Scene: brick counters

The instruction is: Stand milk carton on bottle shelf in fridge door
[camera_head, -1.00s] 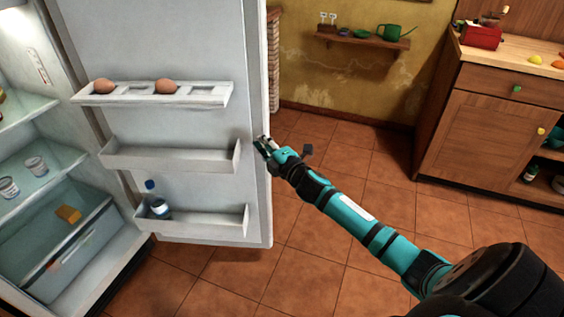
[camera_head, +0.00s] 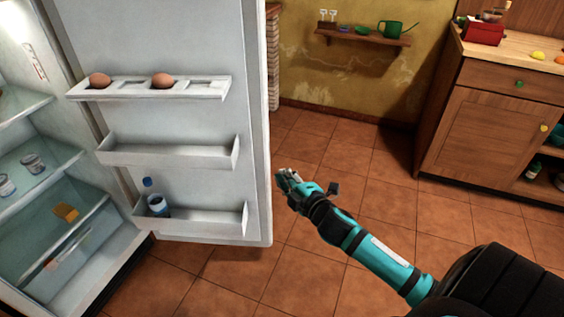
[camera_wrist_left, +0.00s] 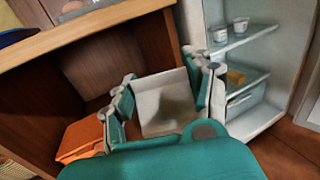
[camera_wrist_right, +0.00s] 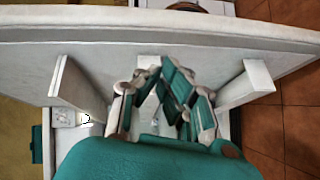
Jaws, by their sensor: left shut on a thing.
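The milk carton (camera_wrist_left: 166,104) is a pale box between the fingers of my left gripper (camera_wrist_left: 165,92), which is shut on it in the left wrist view. Its far side is hidden. The fridge door (camera_head: 253,140) stands open in the head view. Its lowest shelf (camera_head: 205,222) holds a blue-capped bottle (camera_head: 156,203) at the left end, with bare room to its right. My right gripper (camera_head: 286,178) is just right of the door's free edge, apart from it in that view. Its fingers (camera_wrist_right: 158,66) come close together; whether they meet is unclear.
The door's egg rack (camera_head: 205,91) holds two eggs, and its middle shelf (camera_head: 175,153) is empty. Fridge shelves with small cups (camera_head: 33,163) are at left. A wooden cabinet (camera_head: 476,135) stands at right. Tiled floor (camera_head: 320,250) between is clear. An orange box (camera_wrist_left: 80,140) sits near my left gripper.

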